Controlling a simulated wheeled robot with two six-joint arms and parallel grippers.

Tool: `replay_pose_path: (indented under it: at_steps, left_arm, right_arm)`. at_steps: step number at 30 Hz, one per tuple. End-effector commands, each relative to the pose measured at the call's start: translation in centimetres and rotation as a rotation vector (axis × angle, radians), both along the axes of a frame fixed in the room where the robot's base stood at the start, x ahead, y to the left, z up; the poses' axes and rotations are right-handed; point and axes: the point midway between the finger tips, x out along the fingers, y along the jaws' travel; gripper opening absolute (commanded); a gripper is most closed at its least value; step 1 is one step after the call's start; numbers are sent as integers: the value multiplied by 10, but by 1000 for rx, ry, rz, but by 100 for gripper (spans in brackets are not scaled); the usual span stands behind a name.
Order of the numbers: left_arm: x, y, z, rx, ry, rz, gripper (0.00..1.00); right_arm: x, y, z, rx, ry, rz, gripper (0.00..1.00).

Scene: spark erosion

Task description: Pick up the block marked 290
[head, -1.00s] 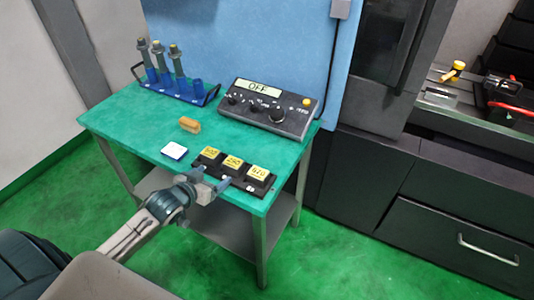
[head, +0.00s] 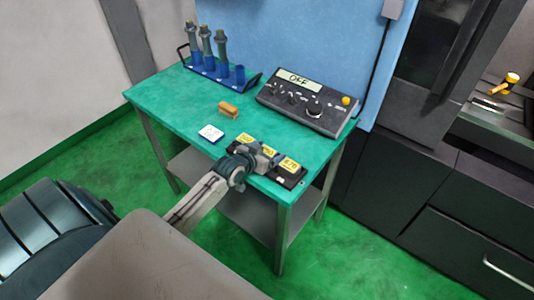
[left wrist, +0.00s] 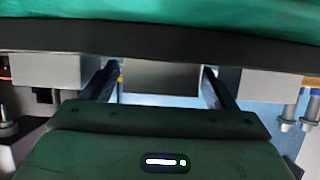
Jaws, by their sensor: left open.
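Three dark blocks with yellow labels stand in a row in a black tray (head: 293,184) at the table's front right edge. The middle block (head: 268,150) is partly hidden by my left gripper (head: 266,158); the visible part of its label seems to end in 90. The left block (head: 244,138) and right block (head: 289,164) carry other, hard-to-read numbers. In the left wrist view, which appears upside down, my left gripper (left wrist: 160,80) is open, with a finger on each side of the middle block's grey body (left wrist: 160,77). Contact is not clear. My right gripper is out of view.
A white tile (head: 211,133) and a tan piece (head: 229,109) lie left of the tray. A control box (head: 310,108) reading OFF and a blue rack (head: 214,69) with several holders stand behind. The left table top is clear.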

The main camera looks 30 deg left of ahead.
Motion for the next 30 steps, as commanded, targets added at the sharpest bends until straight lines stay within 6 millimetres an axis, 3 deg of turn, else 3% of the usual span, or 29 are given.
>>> replay_pose_path:
  at_steps: [8, 17, 30]
  left_arm:
    - [3, -1, -2, -1, 0, -1, 80]
    - [3, 0, -2, 0, 1, 0, 23]
    - [3, 0, 10, 1, -3, -2, 23]
  right_arm:
    - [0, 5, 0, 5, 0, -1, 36]
    - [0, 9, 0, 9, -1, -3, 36]
    - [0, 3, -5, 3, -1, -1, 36]
